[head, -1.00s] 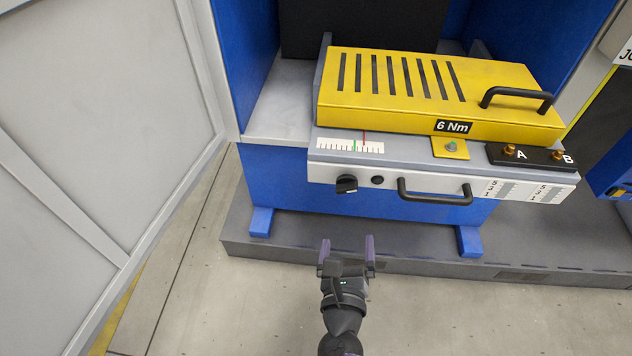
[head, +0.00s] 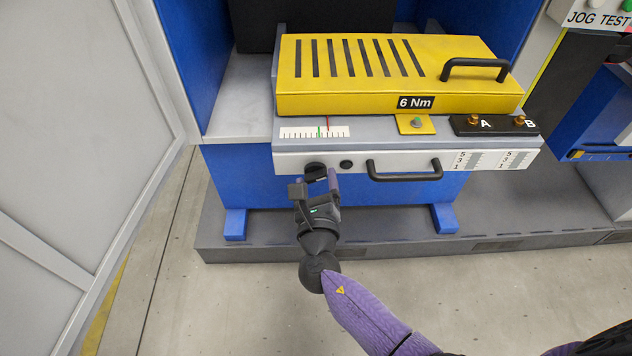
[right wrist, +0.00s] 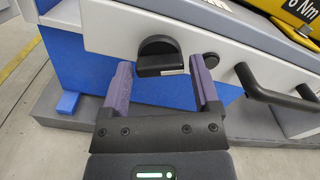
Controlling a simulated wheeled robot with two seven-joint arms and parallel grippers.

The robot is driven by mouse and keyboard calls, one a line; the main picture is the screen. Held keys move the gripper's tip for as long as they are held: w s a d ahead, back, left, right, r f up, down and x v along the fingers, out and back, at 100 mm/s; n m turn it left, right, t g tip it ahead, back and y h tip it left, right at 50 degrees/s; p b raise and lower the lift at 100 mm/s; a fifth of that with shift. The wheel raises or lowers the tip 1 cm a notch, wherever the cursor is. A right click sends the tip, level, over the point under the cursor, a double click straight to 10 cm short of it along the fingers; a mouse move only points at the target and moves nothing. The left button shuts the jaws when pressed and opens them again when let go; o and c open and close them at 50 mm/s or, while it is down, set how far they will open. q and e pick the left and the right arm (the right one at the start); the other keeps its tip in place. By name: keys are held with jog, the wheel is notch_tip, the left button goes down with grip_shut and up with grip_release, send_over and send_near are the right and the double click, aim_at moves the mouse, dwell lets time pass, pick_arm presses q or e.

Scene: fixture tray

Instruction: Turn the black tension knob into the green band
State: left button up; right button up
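The black tension knob (head: 315,171) is on the left of the tray's white front face. It also shows in the right wrist view (right wrist: 158,57), with a pale mark on its grip bar. My right gripper (head: 321,182) is at the knob in the head view. In the right wrist view its two purple fingers (right wrist: 160,75) stand apart, one on each side of the knob, with gaps between. The scale (head: 313,132) on the tray top has a green mark (head: 319,132) and a red pointer line (head: 328,124) to its right. My left gripper is not in view.
A small black button (head: 346,164) and a black handle (head: 404,172) are right of the knob. A yellow cover (head: 380,100) labelled 6 Nm sits on the tray. Terminals A and B (head: 495,124) are at right. A grey door (head: 75,150) stands at left; the floor in front is free.

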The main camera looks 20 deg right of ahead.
jog(key=c, duration=0.9)
